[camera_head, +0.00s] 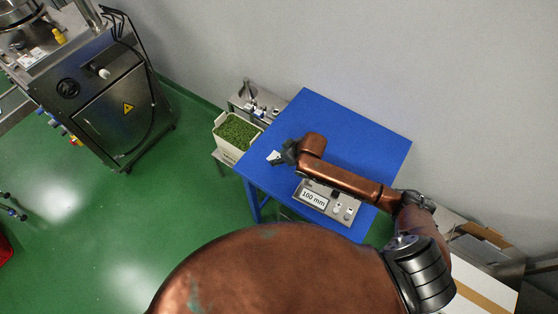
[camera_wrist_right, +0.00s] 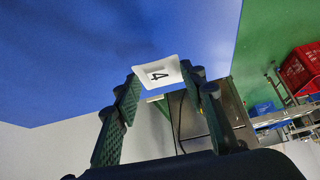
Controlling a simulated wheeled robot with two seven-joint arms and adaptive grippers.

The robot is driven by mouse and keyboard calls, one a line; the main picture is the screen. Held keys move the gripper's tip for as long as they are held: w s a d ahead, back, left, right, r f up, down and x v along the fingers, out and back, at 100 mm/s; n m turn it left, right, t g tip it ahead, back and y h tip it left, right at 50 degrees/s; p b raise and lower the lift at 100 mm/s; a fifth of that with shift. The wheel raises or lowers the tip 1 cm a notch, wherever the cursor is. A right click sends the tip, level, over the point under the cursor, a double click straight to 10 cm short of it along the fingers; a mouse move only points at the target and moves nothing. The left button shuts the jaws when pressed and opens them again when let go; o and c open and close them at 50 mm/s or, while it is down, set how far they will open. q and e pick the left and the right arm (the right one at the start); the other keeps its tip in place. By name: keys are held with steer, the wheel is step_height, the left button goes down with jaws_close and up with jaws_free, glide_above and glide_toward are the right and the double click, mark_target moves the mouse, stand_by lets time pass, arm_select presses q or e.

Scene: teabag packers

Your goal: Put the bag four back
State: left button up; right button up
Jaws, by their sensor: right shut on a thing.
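Bag four, a small white packet marked "4", shows in the head view (camera_head: 273,157) near the left edge of the blue table (camera_head: 340,120). It also shows in the right wrist view (camera_wrist_right: 155,73). My right gripper (camera_head: 284,155) is shut on the bag. In the right wrist view, its two dark ridged fingers (camera_wrist_right: 162,84) hold the bag at their tips, one on each side. The "4" is readable and turned sideways. I cannot tell whether the bag touches the tabletop. My left gripper is not in view.
A grey device labelled "100 mm" (camera_head: 315,199) sits at the table's front, below my right arm. A white box of green leaves (camera_head: 238,131) stands off the table's left side. A steel machine (camera_head: 110,100) stands farther left. The table's back is clear.

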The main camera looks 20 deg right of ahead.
steer(key=shift+w+f, duration=0.15)
steer(key=shift+w+d+f, duration=0.1)
steer(key=shift+w+f, duration=0.1)
steer(key=shift+f, duration=0.05)
step_height(320, 180, down, 3)
steer(key=shift+r, duration=0.2)
steer(key=shift+f, duration=0.2)
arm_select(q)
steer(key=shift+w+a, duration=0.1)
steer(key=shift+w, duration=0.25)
arm_select(e)
steer(key=o, duration=0.7)
steer(key=shift+f, duration=0.1)
steer(key=shift+r, duration=0.2)
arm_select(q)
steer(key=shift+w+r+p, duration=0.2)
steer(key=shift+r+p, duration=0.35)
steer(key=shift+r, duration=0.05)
arm_select(e)
steer(key=v, duration=1.2)
